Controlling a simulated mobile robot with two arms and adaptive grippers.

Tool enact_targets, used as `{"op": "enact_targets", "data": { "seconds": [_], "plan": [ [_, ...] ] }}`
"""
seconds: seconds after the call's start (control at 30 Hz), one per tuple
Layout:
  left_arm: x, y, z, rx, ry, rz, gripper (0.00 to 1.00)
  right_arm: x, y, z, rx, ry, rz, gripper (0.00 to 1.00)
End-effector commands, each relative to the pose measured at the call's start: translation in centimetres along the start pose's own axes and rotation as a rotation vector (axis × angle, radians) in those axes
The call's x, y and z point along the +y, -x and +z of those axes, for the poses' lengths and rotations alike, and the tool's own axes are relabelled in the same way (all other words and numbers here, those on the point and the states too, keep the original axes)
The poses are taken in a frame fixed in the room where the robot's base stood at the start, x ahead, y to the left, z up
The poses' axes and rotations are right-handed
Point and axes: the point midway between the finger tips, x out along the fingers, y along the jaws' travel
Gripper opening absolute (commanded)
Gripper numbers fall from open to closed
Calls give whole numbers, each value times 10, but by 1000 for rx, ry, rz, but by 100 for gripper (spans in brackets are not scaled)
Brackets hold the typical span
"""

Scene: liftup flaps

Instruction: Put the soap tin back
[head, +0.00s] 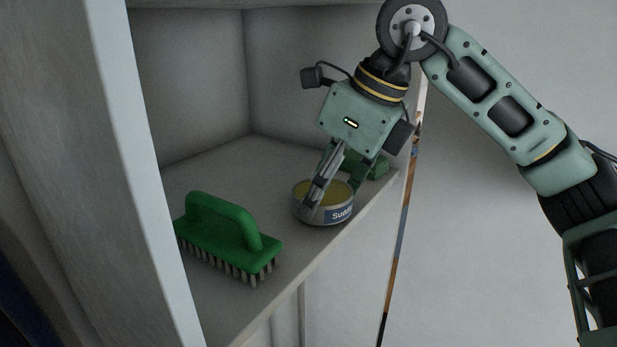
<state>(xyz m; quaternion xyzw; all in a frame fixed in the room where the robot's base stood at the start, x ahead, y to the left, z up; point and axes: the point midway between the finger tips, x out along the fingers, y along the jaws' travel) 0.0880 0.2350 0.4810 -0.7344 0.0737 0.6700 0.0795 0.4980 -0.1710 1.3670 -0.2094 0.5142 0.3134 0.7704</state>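The soap tin (325,214) is a low round silver tin with yellow content and a dark label on its side. It sits upright on the cupboard shelf (290,275), close to the shelf's front edge. My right gripper (338,188) comes down at the tin from above. One finger crosses the tin's open top and the other is at its right side, partly hidden. I cannot tell whether the fingers press on the tin. My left gripper is not in view.
A green scrubbing brush (228,232) lies on the shelf to the left of the tin. A smaller green object (376,168) is behind the tin at the right, partly hidden. The cupboard's side panel (135,170) stands at the left. The back of the shelf is clear.

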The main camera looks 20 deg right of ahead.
Motion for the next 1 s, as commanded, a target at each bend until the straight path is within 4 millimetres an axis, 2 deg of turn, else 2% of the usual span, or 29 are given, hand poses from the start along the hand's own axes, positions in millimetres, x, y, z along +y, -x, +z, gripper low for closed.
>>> {"op": "enact_targets", "data": {
  "seconds": [0.03, 0.17, 0.3, 0.63, 0.67, 0.87, 1.0],
  "plan": [
    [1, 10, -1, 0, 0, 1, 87, 1, 1, 12, 0, 2, 2, 25],
    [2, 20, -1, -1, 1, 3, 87, 1, -8, 32, 0, 3, 1, 25],
    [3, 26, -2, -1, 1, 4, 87, 0, -14, 26, -1, 0, 0, 25],
    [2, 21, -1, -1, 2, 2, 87, 0, -18, 24, -2, 1, 0, 25],
    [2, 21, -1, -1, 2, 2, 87, 0, -19, 24, -1, 0, 0, 67],
    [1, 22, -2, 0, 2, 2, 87, 0, -18, 24, -1, 1, 0, 85],
    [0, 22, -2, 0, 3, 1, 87, 0, -18, 24, -1, 1, 0, 85]
  ]
}}
